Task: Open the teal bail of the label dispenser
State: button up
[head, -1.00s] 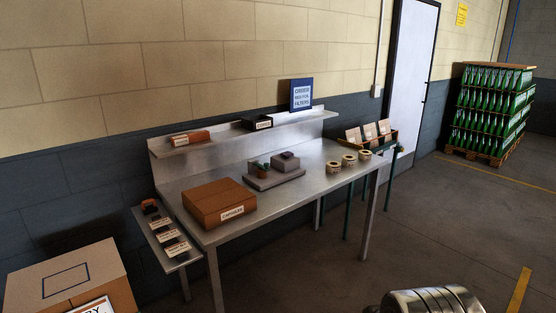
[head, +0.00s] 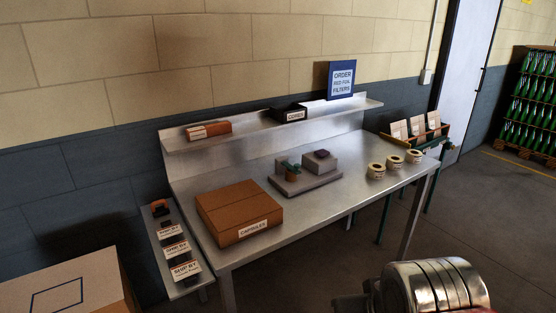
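A grey device, which looks like the label dispenser (head: 300,188), stands on the middle of the metal table. It has a flat base, a raised grey block at its right with a small dark part on top, and a small teal piece (head: 291,168) at its left. The teal piece looks like the bail; it is too small here to tell whether it is open or shut. My gripper is not in view.
The metal table (head: 335,207) holds a brown capsules box (head: 238,210) left of the device and several label rolls (head: 376,171) at its right. A shelf (head: 250,132) runs behind. A cardboard box (head: 70,285) stands at lower left. Table space in front of the device is clear.

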aim_at(294, 169)
jog(key=u, duration=0.35)
jog(key=i, duration=0.6)
jog(key=u, duration=0.85)
jog(key=i, duration=0.4)
jog(key=u, duration=0.2)
